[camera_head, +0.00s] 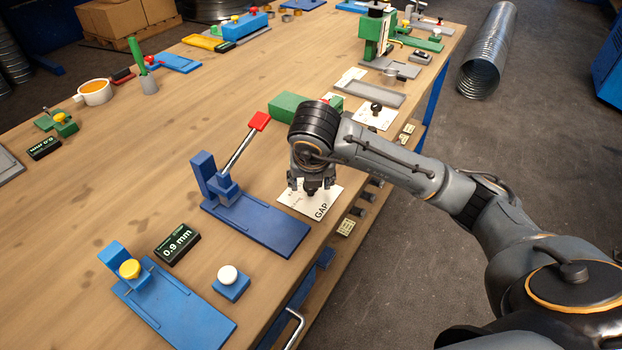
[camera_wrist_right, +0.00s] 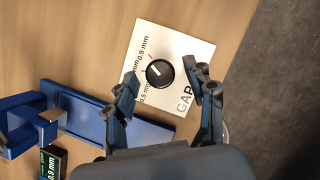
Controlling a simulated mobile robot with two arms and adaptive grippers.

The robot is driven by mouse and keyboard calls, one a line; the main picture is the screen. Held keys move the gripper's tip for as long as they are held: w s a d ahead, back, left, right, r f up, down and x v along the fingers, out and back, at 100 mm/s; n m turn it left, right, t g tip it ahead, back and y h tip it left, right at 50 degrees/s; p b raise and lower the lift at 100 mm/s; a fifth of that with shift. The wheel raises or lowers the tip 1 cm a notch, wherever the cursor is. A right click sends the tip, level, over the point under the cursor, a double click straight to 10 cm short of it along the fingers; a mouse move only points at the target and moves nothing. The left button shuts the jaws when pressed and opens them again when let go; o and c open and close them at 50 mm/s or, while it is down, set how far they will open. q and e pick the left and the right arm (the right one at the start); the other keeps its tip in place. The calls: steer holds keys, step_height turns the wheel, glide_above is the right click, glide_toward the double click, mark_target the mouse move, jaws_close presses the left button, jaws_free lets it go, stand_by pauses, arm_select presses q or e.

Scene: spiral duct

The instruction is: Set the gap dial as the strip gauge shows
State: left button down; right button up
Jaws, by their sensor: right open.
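The gap dial is a black round knob (camera_wrist_right: 160,73) on a white card (camera_wrist_right: 187,47) marked GAP, with 0.9 mm and 0.5 mm labels around its left side; a middle label is partly hidden. A light pointer line on the knob points up-left in the right wrist view. My right gripper (camera_wrist_right: 164,80) is open, its fingers on either side of the knob in that view; contact is not visible. In the head view my right gripper (camera_head: 311,188) hangs over the card (camera_head: 325,205) and hides most of the knob. A black display (camera_head: 177,244) reads 0.9 mm; it also shows in the wrist view (camera_wrist_right: 53,162).
A blue fixture (camera_head: 260,226) with a red-tipped lever (camera_head: 259,121) stands left of the card. A blue base with a yellow knob (camera_head: 130,269) and a blue block with a white button (camera_head: 228,275) are nearer. A green block (camera_head: 287,107) lies behind. The table edge is close on the right.

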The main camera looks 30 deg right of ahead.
steer(key=v, duration=1.2)
stand_by(0.4)
